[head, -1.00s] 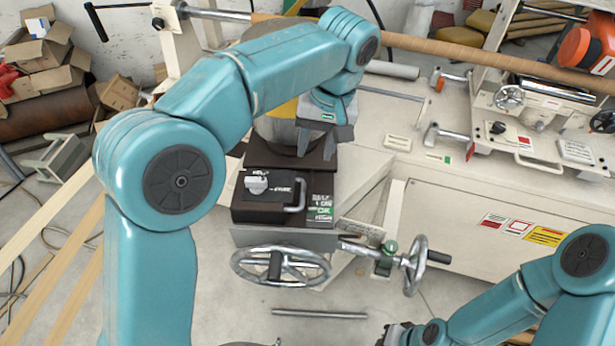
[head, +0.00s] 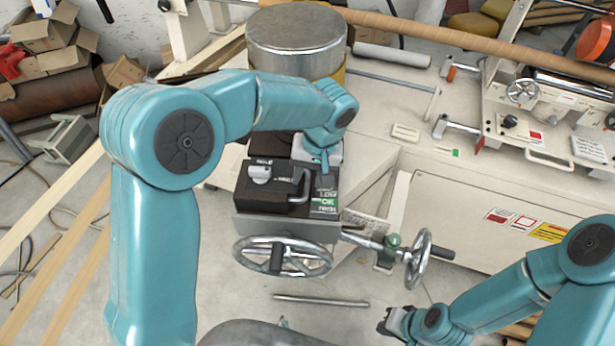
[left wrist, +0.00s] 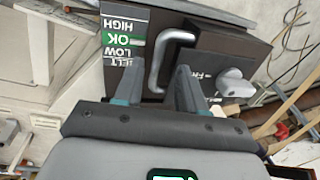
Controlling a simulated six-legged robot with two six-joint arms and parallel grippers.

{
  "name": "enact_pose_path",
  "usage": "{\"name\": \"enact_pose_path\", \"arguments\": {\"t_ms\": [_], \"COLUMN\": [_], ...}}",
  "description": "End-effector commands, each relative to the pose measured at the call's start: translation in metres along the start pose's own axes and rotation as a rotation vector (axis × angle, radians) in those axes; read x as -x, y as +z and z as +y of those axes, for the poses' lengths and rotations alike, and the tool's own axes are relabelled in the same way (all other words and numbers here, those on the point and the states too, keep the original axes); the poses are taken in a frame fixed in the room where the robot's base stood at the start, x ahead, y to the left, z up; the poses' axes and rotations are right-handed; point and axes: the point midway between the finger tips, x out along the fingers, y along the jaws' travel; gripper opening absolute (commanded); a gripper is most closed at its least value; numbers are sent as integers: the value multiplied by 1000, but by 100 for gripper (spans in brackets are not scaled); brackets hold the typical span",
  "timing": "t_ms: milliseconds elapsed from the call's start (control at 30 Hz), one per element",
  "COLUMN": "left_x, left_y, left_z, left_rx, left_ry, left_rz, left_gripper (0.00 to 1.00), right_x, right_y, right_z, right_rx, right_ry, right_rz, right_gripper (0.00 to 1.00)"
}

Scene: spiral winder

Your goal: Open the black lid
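The black lid (head: 252,192) is on a dark box on the machine, with a grey knob (head: 259,174) and a bent metal handle (head: 301,186). It lies flat and looks shut. My left gripper (head: 323,160) is just behind and right of the handle, pointing down. In the left wrist view its two fingers (left wrist: 158,90) are apart, and the handle (left wrist: 165,55) shows at the gap between them. I cannot tell whether they touch it.
Two handwheels, one in front of the box (head: 283,257) and one to its right (head: 419,259), stand near. A metal drum (head: 296,42) rises behind. A long tube (head: 440,35) crosses the back. A metal rod (head: 321,300) shows below the front handwheel.

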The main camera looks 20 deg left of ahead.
Motion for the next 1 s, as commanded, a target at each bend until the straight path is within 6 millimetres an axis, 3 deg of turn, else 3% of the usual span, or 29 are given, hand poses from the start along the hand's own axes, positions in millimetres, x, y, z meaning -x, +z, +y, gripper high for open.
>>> {"name": "enact_pose_path", "arguments": {"t_ms": [200, 467, 500, 600, 633, 1000], "left_x": [-20, -23, -23, -22, -22, -17], "left_y": [-2, -3, -3, -3, -2, -2], "left_z": [0, 1, 1, 1, 1, -2], "left_rx": [-1, -1, -1, -1, -1, 1], "left_ry": [-1, 0, 0, 0, 0, 28], "left_rz": [-1, 0, 0, 0, 0, 0], "left_gripper": [40, 40, 37, 4, 0, 0], "right_x": [3, 3, 3, 3, 3, 3], "right_y": [0, 0, 0, 0, 0, 0], "right_z": [-1, -1, -1, -1, -1, -1], "right_rx": [0, 0, 0, 0, 0, 0], "right_ry": [0, 0, 0, 0, 0, 0], "right_rz": [0, 0, 0, 0, 0, 0], "right_gripper": [0, 0, 0, 0, 0, 0]}}
